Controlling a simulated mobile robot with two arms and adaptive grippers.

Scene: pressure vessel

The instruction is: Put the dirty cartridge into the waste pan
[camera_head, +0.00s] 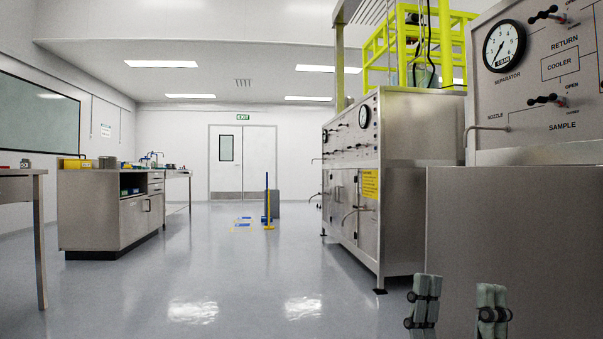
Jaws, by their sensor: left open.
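My left gripper (457,291) shows at the bottom right of the head view. Its two grey-green fingers stand upright and wide apart, with nothing between them. It is in front of the grey metal body of the near unit. I cannot make out a dirty cartridge or a waste pan in this view. My right gripper is not in view.
A steel panel unit (535,245) with a gauge stands close on the right. Another steel cabinet (410,180) stands beyond it. A counter (100,215) with small items and a table (40,240) stand on the left.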

